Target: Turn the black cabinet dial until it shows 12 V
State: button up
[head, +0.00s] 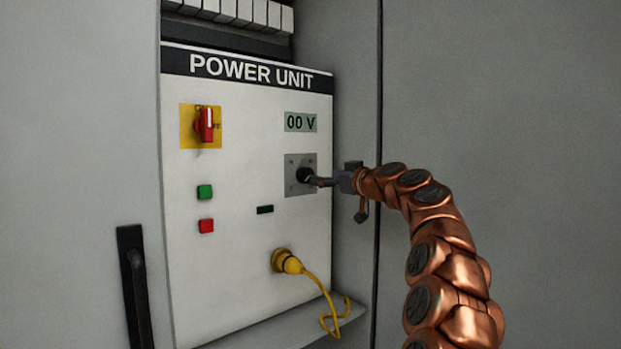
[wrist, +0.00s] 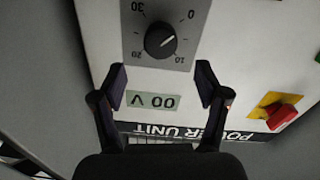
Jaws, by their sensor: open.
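The black dial (head: 304,174) sits on a grey scale plate (head: 291,188) at the right of the white power unit panel. The dial also shows in the wrist view (wrist: 160,40), upside down, with a scale from 0 to 30 around it. The green display (head: 300,122) above it reads 00 V; it also shows in the wrist view (wrist: 153,101). My gripper (wrist: 160,78) is open and empty, its two fingers apart on either side of the display in the wrist picture. In the head view its tip is right at the dial; contact cannot be told.
A red rotary switch (head: 205,125) on a yellow plate is at the panel's upper left. A green button (head: 204,192) and a red button (head: 206,226) are below it. A yellow plug (head: 285,261) with a hanging cable is at the bottom. A black door handle (head: 134,285) is at left.

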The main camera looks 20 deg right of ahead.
aim_at(309, 175)
jog(key=p+x, duration=0.2)
jog(key=x, duration=0.5)
jog(key=shift+p, duration=0.35)
jog(key=shift+a+f, duration=0.1)
jog(key=c, duration=1.2)
jog(key=shift+o, duration=0.2)
